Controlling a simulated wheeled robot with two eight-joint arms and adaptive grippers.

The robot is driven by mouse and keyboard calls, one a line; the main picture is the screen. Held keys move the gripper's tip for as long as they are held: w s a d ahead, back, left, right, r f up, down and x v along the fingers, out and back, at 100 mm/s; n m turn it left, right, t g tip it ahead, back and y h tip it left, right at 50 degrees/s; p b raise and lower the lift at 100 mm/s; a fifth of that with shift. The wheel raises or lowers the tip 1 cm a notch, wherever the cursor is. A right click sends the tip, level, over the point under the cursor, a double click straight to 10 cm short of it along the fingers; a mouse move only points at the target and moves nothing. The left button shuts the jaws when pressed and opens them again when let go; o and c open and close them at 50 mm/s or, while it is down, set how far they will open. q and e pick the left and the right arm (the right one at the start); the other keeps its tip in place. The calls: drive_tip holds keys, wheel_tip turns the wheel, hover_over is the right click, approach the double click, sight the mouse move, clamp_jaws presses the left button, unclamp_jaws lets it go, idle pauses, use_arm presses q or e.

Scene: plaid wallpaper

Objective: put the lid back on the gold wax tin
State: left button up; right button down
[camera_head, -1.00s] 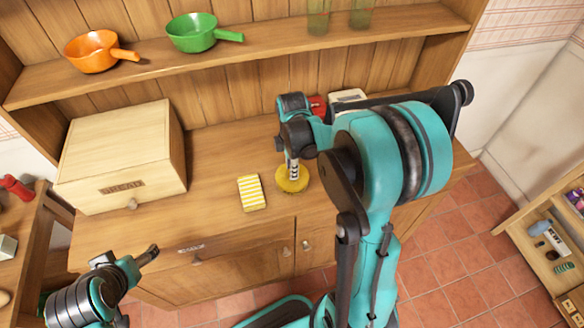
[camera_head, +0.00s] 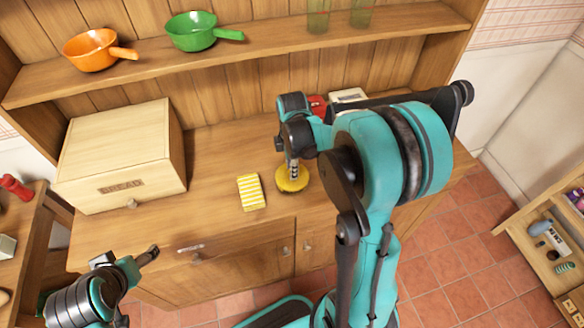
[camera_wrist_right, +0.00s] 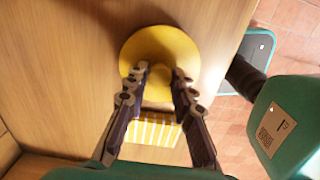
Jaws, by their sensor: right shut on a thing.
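A round gold lid (camera_head: 292,184) with a knob is on or just above the wooden counter, under my right gripper (camera_head: 292,170). In the right wrist view the gold disc (camera_wrist_right: 160,45) fills the upper middle, and my right gripper (camera_wrist_right: 162,75) is shut on its knob from above. The tin's body does not show apart from the disc; I cannot tell whether it is directly beneath. My left gripper (camera_head: 149,253) is low at the left, in front of the counter, away from the gold disc; its jaw opening is unclear.
A yellow-and-white striped item (camera_head: 251,192) lies left of the disc. A wooden bread box (camera_head: 120,160) stands at the counter's left. Red (camera_head: 317,106) and white (camera_head: 348,96) items are behind my right arm. The counter between bread box and striped item is clear.

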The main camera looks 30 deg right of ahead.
drive_tip(key=c, duration=0.7)
unclamp_jaws()
drive_tip(key=shift+r, duration=0.1)
drive_tip(key=shift+r+p, duration=2.55)
drive_tip(key=shift+r, duration=0.9)
drive_tip(key=shift+c, duration=0.4)
clamp_jaws()
